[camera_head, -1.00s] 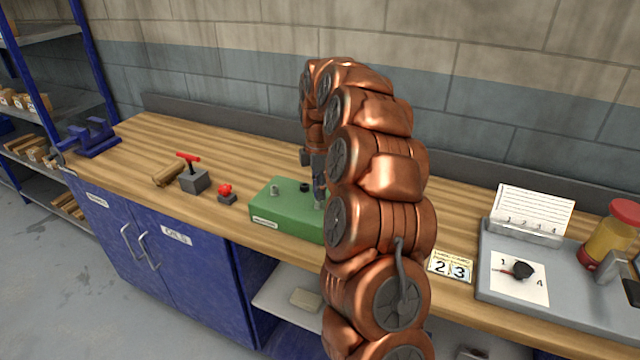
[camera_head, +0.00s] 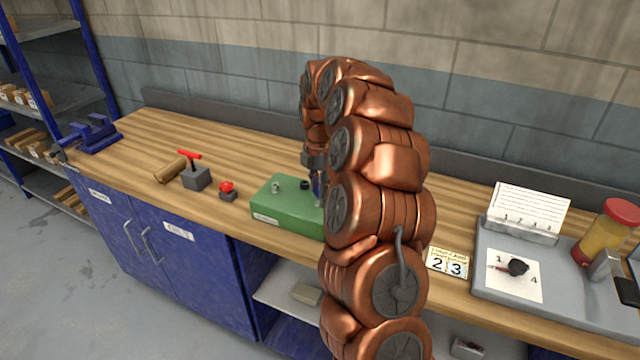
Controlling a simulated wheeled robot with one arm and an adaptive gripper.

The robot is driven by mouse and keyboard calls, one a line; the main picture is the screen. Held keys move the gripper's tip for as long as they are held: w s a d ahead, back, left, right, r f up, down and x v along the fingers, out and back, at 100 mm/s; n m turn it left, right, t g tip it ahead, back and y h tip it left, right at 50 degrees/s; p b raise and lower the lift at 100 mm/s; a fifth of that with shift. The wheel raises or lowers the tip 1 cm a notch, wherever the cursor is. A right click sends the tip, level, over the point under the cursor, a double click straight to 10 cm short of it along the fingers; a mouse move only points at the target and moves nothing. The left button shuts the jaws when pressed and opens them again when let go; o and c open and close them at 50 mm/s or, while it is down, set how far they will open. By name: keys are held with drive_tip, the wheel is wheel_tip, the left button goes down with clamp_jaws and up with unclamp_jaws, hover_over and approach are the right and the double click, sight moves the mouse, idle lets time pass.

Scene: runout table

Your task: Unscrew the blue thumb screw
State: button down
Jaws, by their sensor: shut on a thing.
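The green block (camera_head: 280,213) sits on the wooden bench with a grey screw (camera_head: 275,188) and a black screw (camera_head: 304,185) on its top. My gripper (camera_head: 317,194) points down at the right end of the block, partly hidden behind my copper-coloured arm. It is shut on the blue thumb screw (camera_head: 317,186), of which only a small bluish patch shows between the fingers. I cannot tell whether the screw is still seated in the block.
Left of the block stand a red button (camera_head: 227,188), a grey box with a red T-handle (camera_head: 195,177) and a wooden cylinder (camera_head: 170,171). A blue vise (camera_head: 92,135) is at the far left. A grey tray (camera_head: 560,312) and number cards (camera_head: 448,263) lie to the right.

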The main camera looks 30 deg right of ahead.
drive_tip(key=shift+r+n+p, duration=0.1)
drive_tip(key=shift+n+p, duration=0.45)
drive_tip(key=shift+n, duration=0.65)
drive_tip(key=c, duration=1)
unclamp_jaws()
drive_tip(key=shift+c, duration=0.2)
